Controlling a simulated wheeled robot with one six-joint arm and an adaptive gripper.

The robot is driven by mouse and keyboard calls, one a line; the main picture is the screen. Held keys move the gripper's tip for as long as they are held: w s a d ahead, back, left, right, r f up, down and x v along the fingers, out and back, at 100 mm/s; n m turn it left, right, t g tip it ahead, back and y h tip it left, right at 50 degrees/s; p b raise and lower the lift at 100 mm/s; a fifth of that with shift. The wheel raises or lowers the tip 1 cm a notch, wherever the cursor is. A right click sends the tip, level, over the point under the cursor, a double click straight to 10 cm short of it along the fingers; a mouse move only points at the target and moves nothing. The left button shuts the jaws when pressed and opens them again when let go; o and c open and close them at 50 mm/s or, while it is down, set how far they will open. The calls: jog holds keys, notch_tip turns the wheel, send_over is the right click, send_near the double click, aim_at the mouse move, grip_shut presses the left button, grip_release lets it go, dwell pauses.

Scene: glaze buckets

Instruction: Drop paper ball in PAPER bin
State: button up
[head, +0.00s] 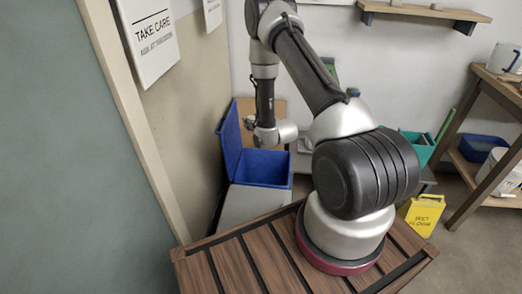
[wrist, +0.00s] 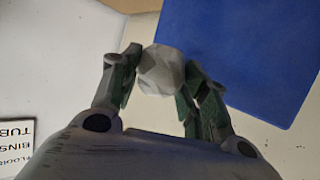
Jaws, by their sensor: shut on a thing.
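The white, faceted paper ball (wrist: 161,71) is held between the two fingers of my gripper (wrist: 160,78) in the wrist view. A grey bin (head: 250,205) with a blue inside and a raised blue lid (head: 230,140) stands by the wall in the head view. No PAPER label can be read on it. The end of my arm is above or behind the bin's opening in the head view; the exact gap is unclear. The fingers and ball cannot be made out there. A flat blue surface (wrist: 250,50) lies beyond the ball in the wrist view, probably the lid.
A slatted wooden bench top (head: 225,265) is in front. A teal container (head: 418,147) and a yellow floor sign (head: 425,214) stand to the right, near a wooden rack (head: 468,115). A white sign with partial text (wrist: 15,145) shows in the wrist view.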

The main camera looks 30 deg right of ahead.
jog(key=s+d+f+y, duration=0.1)
jog(key=d+f, duration=0.2)
jog(key=f, duration=0.7)
jog(key=s+d+f+n, duration=0.1)
jog(key=s+d+f, duration=0.1)
jog(key=f, duration=0.9)
jog(key=shift+d+y, duration=0.4)
jog(key=shift+d, duration=0.5)
jog(key=o, duration=0.8)
jog(key=v, duration=1.1)
jog(key=shift+s+r, duration=0.15)
jog(key=shift+s, duration=0.25)
